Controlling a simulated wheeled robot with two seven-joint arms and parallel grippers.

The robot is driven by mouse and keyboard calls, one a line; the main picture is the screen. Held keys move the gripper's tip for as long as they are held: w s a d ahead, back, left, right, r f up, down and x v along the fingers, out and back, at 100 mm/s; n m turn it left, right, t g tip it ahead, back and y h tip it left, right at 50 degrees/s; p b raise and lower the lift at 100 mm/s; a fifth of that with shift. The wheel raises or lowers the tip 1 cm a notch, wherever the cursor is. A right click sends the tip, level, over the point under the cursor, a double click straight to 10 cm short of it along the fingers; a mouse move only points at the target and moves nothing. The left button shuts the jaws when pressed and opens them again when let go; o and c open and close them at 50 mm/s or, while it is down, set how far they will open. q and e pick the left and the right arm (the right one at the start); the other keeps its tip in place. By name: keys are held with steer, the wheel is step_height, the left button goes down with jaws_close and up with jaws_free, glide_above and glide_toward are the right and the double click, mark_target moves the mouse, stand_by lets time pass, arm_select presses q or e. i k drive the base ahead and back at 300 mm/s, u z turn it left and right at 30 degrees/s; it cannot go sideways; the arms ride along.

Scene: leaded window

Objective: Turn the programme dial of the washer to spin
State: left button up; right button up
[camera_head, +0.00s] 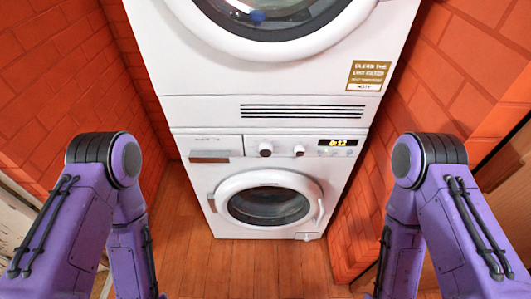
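The white washer (225,175) is the lower of two stacked machines, straight ahead in the head view. Its control panel has a larger round knob (265,149) left of centre and a smaller knob (299,150) to its right. The frames do not label which is the programme dial, and their pointers and markings are too small to read. A lit display (344,142) at the panel's right reads about 0:12. My two purple arms are bent at either side, with forearms running down out of the picture. Neither gripper shows, and neither arm touches the washer.
A second white machine (200,110) with a slotted vent and a gold label (368,75) sits on the washer. The washer's round door (268,204) is shut. Orange brick walls (55,75) stand close on both sides. The wooden floor (240,265) in front is clear.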

mark_target(264, 149)
steer(key=u, duration=1.5)
steer(key=k, duration=1.05)
steer(key=z, duration=1.45)
steer(key=i, duration=0.5)
